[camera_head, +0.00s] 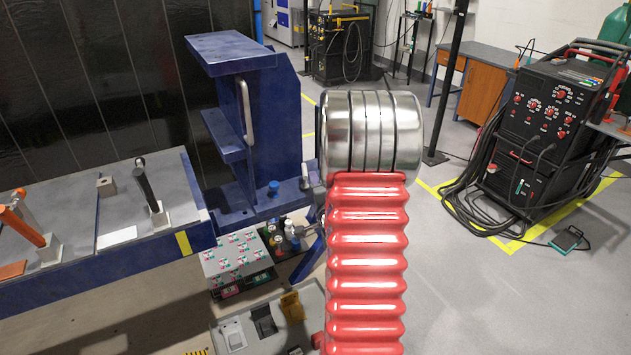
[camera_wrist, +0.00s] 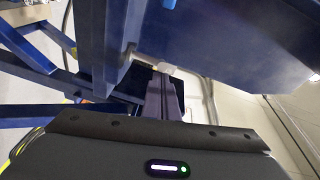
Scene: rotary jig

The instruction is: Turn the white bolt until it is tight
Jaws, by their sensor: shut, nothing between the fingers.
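The blue jig (camera_head: 235,110) stands upright with shelves and a grey handle. In the wrist view its blue plates (camera_wrist: 235,45) fill the top. My gripper (camera_wrist: 164,82) shows there as two grey-purple fingers side by side, shut and empty. A small white piece (camera_wrist: 166,68) shows just past the fingertips, against the jig's lower edge. It may be the white bolt; I cannot tell whether the fingers touch it. In the head view my silver and red arm hides most of the gripper and the jig's right side, and I cannot make out the bolt.
A blue knob (camera_head: 273,187) sits on the jig's lower ledge. A blue bench (camera_head: 120,265) with clamps is at left. A grey box with coloured buttons (camera_head: 238,256) and several bottles stand below the jig. A black welding machine (camera_head: 545,120) with cables is at right. Grey floor is clear between.

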